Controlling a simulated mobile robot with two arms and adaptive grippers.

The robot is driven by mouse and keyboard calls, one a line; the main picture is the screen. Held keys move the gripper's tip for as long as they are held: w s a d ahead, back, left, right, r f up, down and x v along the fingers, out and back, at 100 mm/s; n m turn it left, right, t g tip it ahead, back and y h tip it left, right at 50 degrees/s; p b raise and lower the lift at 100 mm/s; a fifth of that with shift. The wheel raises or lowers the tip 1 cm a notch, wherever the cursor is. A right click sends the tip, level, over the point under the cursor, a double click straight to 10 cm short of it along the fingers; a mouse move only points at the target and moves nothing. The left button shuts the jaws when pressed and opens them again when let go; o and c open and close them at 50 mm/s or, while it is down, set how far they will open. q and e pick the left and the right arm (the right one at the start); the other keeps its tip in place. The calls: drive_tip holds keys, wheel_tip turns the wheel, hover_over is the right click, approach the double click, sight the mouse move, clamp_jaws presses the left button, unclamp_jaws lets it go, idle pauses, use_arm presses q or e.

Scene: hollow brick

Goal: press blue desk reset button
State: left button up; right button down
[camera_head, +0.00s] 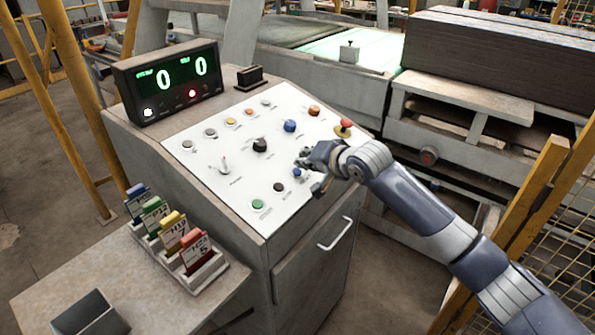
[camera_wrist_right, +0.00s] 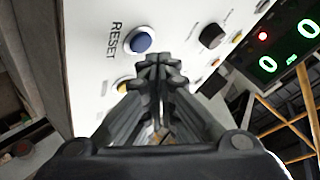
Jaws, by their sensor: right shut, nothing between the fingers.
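The blue reset button (camera_head: 297,172) is in the lower row of the white sloping panel, next to my right gripper in the head view. In the wrist view the blue button (camera_wrist_right: 139,40) has a pale rim and the word RESET beside it. My right gripper (camera_wrist_right: 160,66) is shut and empty. Its fingertips show just below and to the right of the button in the wrist view. Whether they touch the panel I cannot tell. In the head view the right gripper (camera_head: 312,172) hides part of the panel's right side. My left gripper is out of view.
A larger blue button (camera_head: 290,126), a black knob (camera_head: 260,145) and a red mushroom button (camera_head: 343,127) are on the panel (camera_head: 205,160). A green-digit display (camera_head: 168,82) stands at its upper left. A rack of coloured cards (camera_head: 175,240) stands below left.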

drive_tip(key=shift+f, duration=0.1)
idle(0.7)
drive_tip(key=shift+f, duration=0.25)
drive_tip(key=shift+a, duration=0.1)
drive_tip(key=shift+w+a+f, duration=0.1)
drive_tip(key=shift+f, duration=0.35)
idle(0.7)
drive_tip(key=shift+d+r+p, duration=0.2)
drive_tip(key=shift+r+p, duration=0.6)
drive_tip(key=shift+p, duration=0.35)
